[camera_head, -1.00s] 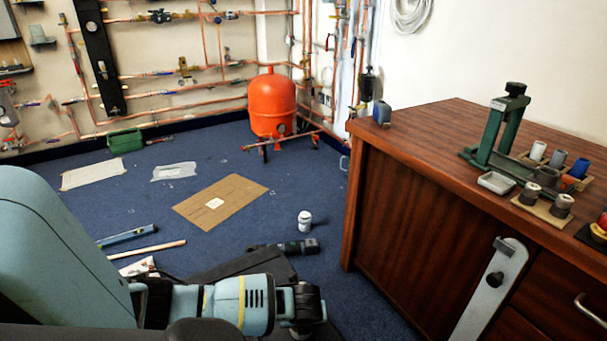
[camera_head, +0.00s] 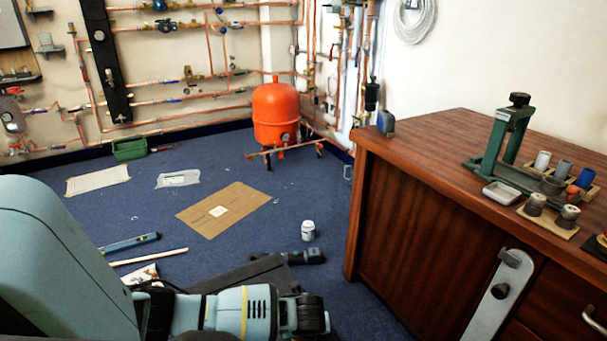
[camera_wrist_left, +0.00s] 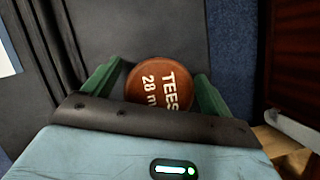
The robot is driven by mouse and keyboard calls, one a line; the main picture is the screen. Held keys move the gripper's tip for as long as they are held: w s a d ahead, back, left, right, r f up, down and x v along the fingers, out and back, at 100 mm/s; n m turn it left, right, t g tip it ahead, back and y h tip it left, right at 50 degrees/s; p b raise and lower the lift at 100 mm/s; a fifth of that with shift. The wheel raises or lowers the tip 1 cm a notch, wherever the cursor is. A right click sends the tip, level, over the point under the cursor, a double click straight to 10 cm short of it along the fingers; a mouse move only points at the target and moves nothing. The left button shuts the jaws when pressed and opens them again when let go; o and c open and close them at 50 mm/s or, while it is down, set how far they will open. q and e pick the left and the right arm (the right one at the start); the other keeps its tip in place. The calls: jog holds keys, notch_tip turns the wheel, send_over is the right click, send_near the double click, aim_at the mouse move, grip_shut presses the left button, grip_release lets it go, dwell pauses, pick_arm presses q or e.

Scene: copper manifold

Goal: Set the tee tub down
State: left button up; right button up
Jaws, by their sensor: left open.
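The tee tub (camera_wrist_left: 160,86) shows in the left wrist view as a round brown lid with white lettering reading "TEES 28 m". It sits between the two green fingers of my left gripper (camera_wrist_left: 158,88). The fingers are open, one on each side of the lid, with little room on either side. A dark grey surface (camera_wrist_left: 150,30) lies behind and under the tub; whether the tub rests on it cannot be seen. In the head view my left gripper (camera_head: 305,318) is at the bottom centre, and its fingertips and the tub are hidden. My right gripper is not in view.
A wooden bench (camera_head: 400,190) with a green press (camera_head: 500,140) and small fittings stands at right. On the blue carpet are a white bottle (camera_head: 308,230), a dark tool (camera_head: 305,257), a cardboard sheet (camera_head: 225,212) and a blue level (camera_head: 130,243). An orange tank (camera_head: 275,115) stands behind.

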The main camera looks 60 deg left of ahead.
pick_arm(q)
jog(key=p+v, duration=0.5)
jog(key=v, duration=0.5)
jog(key=shift+r, duration=0.35)
jog(key=shift+s+d+r, duration=0.2)
jog(key=shift+d+r, duration=0.05)
jog(key=shift+r, duration=0.2)
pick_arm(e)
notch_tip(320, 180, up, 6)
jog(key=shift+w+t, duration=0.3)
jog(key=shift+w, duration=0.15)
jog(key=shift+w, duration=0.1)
pick_arm(q)
jog(key=shift+o, duration=0.4)
jog(key=shift+o, duration=1.1)
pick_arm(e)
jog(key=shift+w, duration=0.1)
